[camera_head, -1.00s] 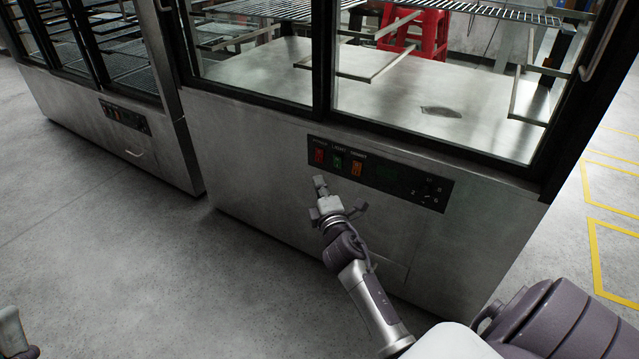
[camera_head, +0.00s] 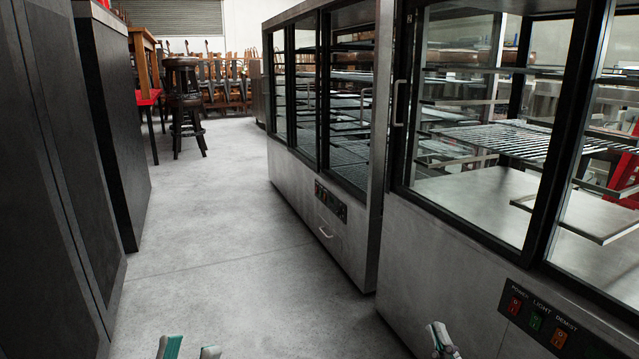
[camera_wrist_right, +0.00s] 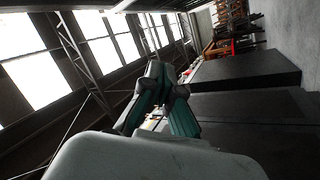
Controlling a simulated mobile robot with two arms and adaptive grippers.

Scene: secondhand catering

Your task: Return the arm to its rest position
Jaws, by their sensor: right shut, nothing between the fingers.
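My right gripper (camera_head: 443,342) shows at the bottom edge of the head view, in front of the near steel display cabinet. It is shut and empty, clear of the control panel. In the right wrist view its teal and grey fingers (camera_wrist_right: 160,78) come together with nothing held. My left gripper (camera_head: 190,351) shows only its fingertips at the bottom edge, over the floor. Its fingers stand apart with nothing visible between them. The rest of both arms is outside the head view.
The near cabinet (camera_head: 430,255) with its red, green and orange switches (camera_head: 535,321) stands at right. Another glass cabinet (camera_head: 335,245) stands beyond it. Dark units (camera_head: 110,130) line the left. The grey floor aisle (camera_head: 225,220) between is clear, with stools (camera_head: 183,100) far back.

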